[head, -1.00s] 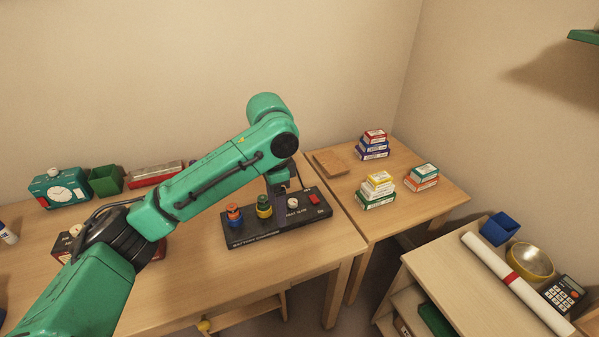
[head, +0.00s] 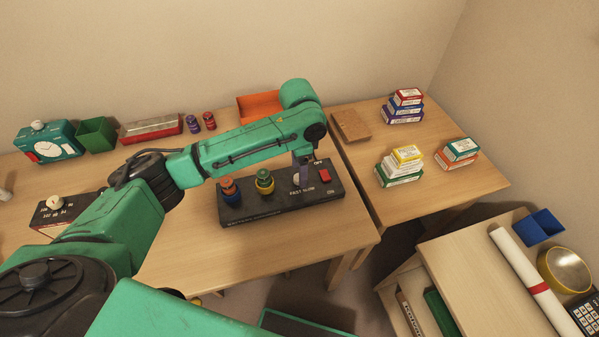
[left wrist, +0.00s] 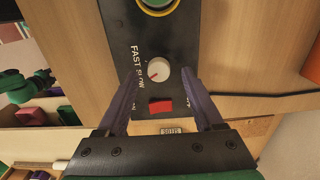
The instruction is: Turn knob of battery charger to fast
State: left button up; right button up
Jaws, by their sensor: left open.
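The black battery charger (head: 240,213) lies on the wooden desk, with an orange-and-blue battery (head: 230,189) and a green-and-yellow battery (head: 264,181) standing in it. Its red switch (head: 324,175) is at the right end. The white knob (left wrist: 160,68) shows in the left wrist view, with a reddish pointer mark on the side towards the FAST and SLOW lettering. I cannot tell exactly which label it points at. My left gripper (left wrist: 162,78) is open, its fingers on either side of the knob, with visible gaps. In the head view the gripper (head: 302,177) hides the knob. My right gripper is not in view.
A black box with a dial (head: 54,203) stands left on the desk. A teal clock (head: 47,148), green bin (head: 97,135), metal-topped red box (head: 150,129) and orange tray (head: 258,106) line the back. Stacked small boxes (head: 400,170) stand on the right table.

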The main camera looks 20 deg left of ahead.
pick_arm(q)
jog(key=shift+s+f, duration=0.1)
jog(key=shift+f, duration=0.85)
jog(key=shift+c, duration=0.2)
grip_shut()
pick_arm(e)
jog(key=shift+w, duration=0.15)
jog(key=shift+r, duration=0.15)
